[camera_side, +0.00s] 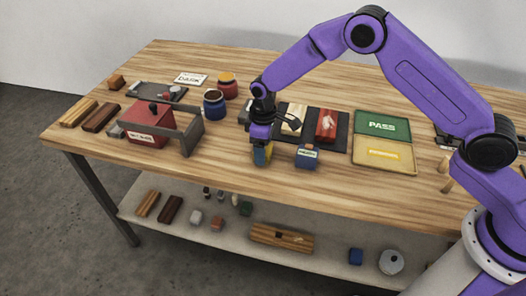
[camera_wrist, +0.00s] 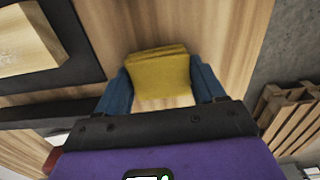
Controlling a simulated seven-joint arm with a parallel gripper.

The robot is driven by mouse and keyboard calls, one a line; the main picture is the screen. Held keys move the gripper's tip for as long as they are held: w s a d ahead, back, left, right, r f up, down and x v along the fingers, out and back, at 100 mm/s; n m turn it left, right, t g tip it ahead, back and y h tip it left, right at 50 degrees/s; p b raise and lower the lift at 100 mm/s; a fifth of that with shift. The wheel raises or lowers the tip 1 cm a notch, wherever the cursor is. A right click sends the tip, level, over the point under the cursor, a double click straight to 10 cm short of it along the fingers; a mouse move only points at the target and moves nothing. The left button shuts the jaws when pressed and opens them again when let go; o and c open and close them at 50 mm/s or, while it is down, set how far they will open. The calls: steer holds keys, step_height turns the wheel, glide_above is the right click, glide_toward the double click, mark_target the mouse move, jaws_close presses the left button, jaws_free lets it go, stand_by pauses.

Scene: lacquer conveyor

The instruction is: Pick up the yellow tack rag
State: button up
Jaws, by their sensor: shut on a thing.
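The yellow tack rag (camera_wrist: 158,72) sits between the two blue fingers of my gripper (camera_wrist: 162,84) in the wrist view, with a finger against each side. It looks like a folded, layered pad. In the side view my gripper (camera_side: 262,152) points down near the front edge of the table, and a little of the yellow rag (camera_side: 258,157) shows at its fingers. It is shut on the rag. The rag is at or just above the wooden tabletop; I cannot tell whether it touches.
A blue labelled box (camera_side: 307,157) stands close right of my gripper. Behind is a dark tray (camera_side: 341,138) with a pale block and a red block. A red box (camera_side: 150,121) under a grey frame stands left. The green PASS panel (camera_side: 383,124) and yellow panel (camera_side: 384,156) lie right.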

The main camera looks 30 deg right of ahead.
steer(key=shift+r, duration=0.15)
steer(key=shift+r, duration=0.6)
steer(key=s+d+r, duration=0.5)
steer(key=s+r, duration=0.6)
steer(key=s, duration=0.2)
steer(key=shift+d+r, duration=0.2)
steer(key=shift+r, duration=0.05)
steer(key=shift+o, duration=0.3)
